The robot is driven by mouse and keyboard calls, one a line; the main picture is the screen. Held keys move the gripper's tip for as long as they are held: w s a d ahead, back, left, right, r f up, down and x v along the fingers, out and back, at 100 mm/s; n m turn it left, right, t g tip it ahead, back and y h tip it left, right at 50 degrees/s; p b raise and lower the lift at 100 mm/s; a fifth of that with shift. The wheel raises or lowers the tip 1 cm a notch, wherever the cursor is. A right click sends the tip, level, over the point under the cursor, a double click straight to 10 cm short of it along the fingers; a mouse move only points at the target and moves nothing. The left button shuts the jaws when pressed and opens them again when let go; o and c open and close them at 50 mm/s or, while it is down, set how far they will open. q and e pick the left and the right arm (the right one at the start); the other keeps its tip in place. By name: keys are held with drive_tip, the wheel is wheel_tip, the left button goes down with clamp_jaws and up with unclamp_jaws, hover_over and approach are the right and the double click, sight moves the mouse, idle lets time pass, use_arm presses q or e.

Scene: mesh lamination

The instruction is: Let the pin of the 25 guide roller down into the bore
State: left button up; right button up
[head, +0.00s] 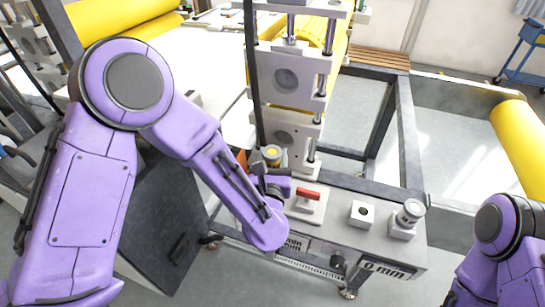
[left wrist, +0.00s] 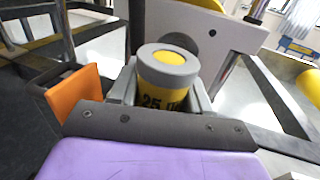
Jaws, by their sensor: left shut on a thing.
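The 25 guide roller (head: 272,153) is a short grey cylinder with a yellow top. In the left wrist view the roller (left wrist: 167,77) stands roughly upright, with a yellow band marked 25. My left gripper (head: 272,183) is shut on it beside the machine's upright plates. The roller's pin and whatever lies under it are hidden. A pale block (head: 354,219) with a dark round bore in its top stands on the machine's front deck, to the right of the held roller and apart from it. My right arm shows at the lower right, but its gripper is out of view.
A red-handled part (head: 308,194) sits on the deck near my left gripper. A grey roller (head: 409,211) stands on a block at the deck's right end. Upright plates and a dark post (head: 253,75) rise close behind the held roller. An orange piece (left wrist: 82,92) is beside it.

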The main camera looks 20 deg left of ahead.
use_arm(q)
drive_tip(key=shift+f+b, duration=2.2)
drive_tip(key=shift+f, duration=0.05)
drive_tip(key=o, duration=1.2)
drive_tip(key=shift+s+d, duration=0.1)
drive_tip(key=shift+s, duration=0.3)
drive_tip(key=b+v, duration=0.2)
drive_tip(key=v, duration=0.6)
drive_tip(key=shift+s+d, duration=0.1)
drive_tip(key=shift+s, duration=0.25)
drive_tip(key=shift+s+r, duration=0.1)
drive_tip(key=shift+s, duration=0.4)
